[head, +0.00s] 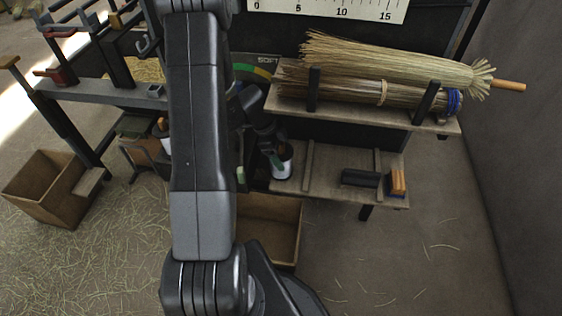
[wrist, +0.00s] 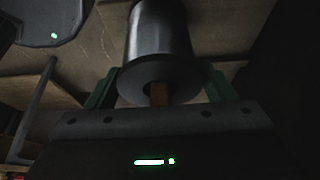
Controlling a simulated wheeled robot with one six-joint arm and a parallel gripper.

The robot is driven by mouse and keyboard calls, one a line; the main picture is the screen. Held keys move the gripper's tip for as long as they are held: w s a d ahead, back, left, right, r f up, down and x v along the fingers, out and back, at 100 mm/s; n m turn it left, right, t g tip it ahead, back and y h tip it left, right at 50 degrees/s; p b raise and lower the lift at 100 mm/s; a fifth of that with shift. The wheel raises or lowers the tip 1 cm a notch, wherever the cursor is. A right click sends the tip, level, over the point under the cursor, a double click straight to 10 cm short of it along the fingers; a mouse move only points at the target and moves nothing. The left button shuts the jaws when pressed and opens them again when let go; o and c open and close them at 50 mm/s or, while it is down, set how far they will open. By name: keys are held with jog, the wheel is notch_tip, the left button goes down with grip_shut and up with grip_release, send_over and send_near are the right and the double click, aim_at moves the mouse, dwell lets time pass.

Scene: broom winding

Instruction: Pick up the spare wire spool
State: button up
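The spare wire spool (head: 283,166) stands at the left end of the lower shelf, a pale cylinder with a dark end and an orange-brown core. In the wrist view the grey spool (wrist: 160,40) is close up, with its round flange and brown core facing the camera. My gripper (head: 276,156) is at the spool. Its two green fingers (wrist: 161,72) are spread, one on each side of the spool, and look slightly apart from its barrel. The fingertips are partly hidden by the flange and are dim. My arm hides part of the bench.
The lower shelf (head: 325,180) has raised slats, a dark block and an orange-topped brush. Above it, a shelf (head: 350,113) holds straw brooms. Another spool (head: 163,141) shows left of my arm. A wooden box (head: 275,222) stands below, a cardboard box (head: 42,187) on the left.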

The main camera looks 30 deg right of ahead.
jog(key=c, duration=1.2)
jog(key=shift+o, duration=0.2)
jog(key=shift+r, duration=0.1)
